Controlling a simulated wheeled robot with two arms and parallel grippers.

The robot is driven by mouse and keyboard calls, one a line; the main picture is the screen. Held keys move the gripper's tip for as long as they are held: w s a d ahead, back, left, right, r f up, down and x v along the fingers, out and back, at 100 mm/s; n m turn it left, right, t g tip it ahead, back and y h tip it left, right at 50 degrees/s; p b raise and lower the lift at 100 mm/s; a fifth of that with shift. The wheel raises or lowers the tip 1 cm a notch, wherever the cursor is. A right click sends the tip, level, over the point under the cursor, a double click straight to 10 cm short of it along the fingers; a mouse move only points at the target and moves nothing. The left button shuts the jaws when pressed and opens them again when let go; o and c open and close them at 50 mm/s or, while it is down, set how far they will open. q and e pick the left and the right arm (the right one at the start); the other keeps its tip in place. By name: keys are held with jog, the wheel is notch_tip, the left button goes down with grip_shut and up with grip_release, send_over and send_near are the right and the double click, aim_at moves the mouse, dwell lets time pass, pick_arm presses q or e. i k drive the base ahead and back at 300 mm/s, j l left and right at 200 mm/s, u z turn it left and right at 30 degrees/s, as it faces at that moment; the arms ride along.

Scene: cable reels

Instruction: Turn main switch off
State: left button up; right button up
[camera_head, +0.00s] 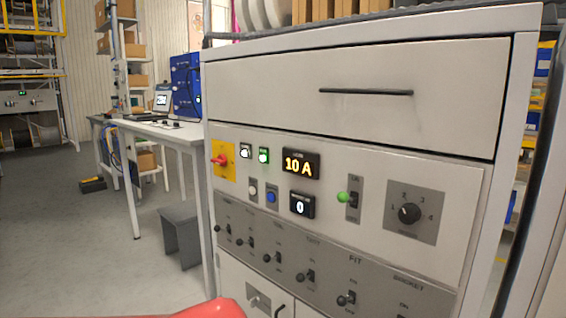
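The main switch (221,159) is a red rotary handle on a yellow square plate at the left end of the cabinet's control panel. Its handle lies roughly sideways. The display (300,164) to its right is lit and reads 10 A, and a smaller display (302,205) below reads 0. A green indicator (263,155) and a white one (245,151) sit between the switch and the display. Neither of my grippers is in view. A red-orange rounded shape at the bottom edge may be part of my own body.
The panel also bears a green-tipped lever (345,197), a rotary selector (410,213) and a row of black toggles. A drawer (350,92) is above. A worktable (160,130) and grey stool (180,234) stand left. The floor at the left front is clear.

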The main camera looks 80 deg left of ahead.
aim_at(221, 160)
jog(key=u, duration=3.05)
